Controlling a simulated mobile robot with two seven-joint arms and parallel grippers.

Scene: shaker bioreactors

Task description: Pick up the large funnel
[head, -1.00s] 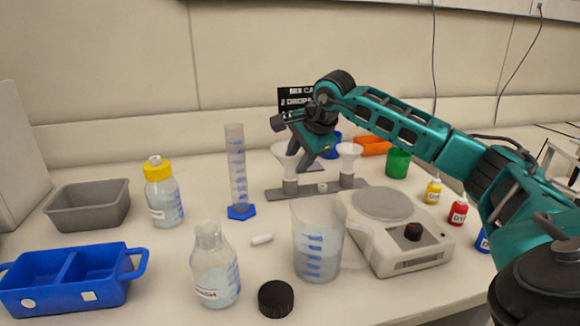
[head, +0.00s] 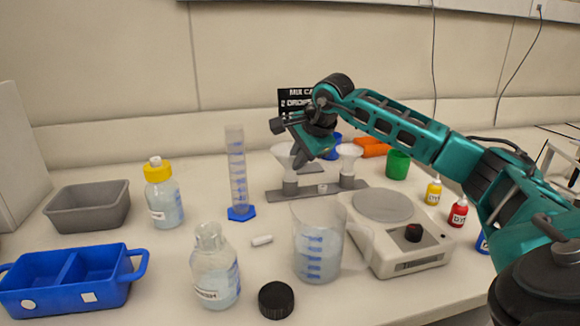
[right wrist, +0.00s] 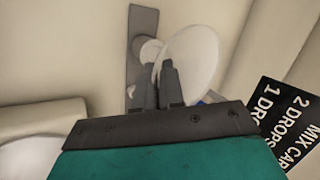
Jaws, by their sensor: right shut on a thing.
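The large funnel (head: 284,153) is a white, translucent cone standing at the left end of a grey rack (head: 268,196). My right gripper (head: 301,162) is at its right side and is shut on its rim. In the right wrist view, the funnel (right wrist: 200,52) is a wide pale disc behind the fingertips (right wrist: 159,66) of the right gripper. The funnel still appears to be at its rack place; its lower end is partly hidden. A smaller funnel (head: 349,152) stands at the rack's right end. My left gripper is not in view.
A graduated cylinder (head: 236,170) stands left of the rack. A beaker (head: 318,240) and a scale (head: 405,245) are in front of it. A black sign (head: 296,97), a green cup (head: 397,164) and an orange tray (head: 373,147) stand behind or to the right.

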